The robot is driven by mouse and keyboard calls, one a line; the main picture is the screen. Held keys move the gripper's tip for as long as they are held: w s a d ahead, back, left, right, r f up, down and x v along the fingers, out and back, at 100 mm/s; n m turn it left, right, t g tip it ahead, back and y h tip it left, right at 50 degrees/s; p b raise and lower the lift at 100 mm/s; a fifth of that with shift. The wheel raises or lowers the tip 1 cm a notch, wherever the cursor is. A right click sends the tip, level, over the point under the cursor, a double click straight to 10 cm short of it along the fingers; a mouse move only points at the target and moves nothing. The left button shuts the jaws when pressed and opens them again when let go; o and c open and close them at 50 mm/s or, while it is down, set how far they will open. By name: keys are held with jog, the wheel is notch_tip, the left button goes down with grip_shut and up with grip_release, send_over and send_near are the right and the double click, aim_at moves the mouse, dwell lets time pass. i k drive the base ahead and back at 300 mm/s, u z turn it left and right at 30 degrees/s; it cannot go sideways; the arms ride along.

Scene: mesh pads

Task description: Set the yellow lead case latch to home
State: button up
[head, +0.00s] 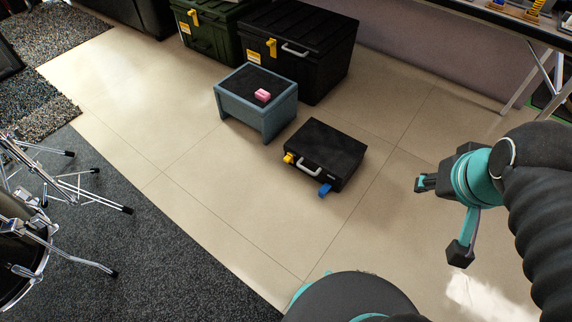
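A black lead case (335,145) lies flat on the tiled floor near the middle of the head view. Its front side carries a grey handle (309,168), a yellow latch (289,158) to the left of the handle and a blue latch (324,189) to the right. The yellow latch sticks out from the case; its exact setting is too small to tell. My gripper (440,218) is at the right, apart from the case. Its two fingers are spread wide with nothing between them.
A blue-grey stool (238,110) with a pink block (263,95) stands behind the case. Large black (315,60) and green (208,40) cases stand farther back. Chrome drum stands (70,180) are at the left, a table (510,25) at upper right. Floor around the case's front is clear.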

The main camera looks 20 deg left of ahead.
aim_at(288, 157)
jog(key=k, duration=0.15)
jog(key=u, duration=1.65)
jog(key=i, duration=0.95)
jog(key=z, duration=2.25)
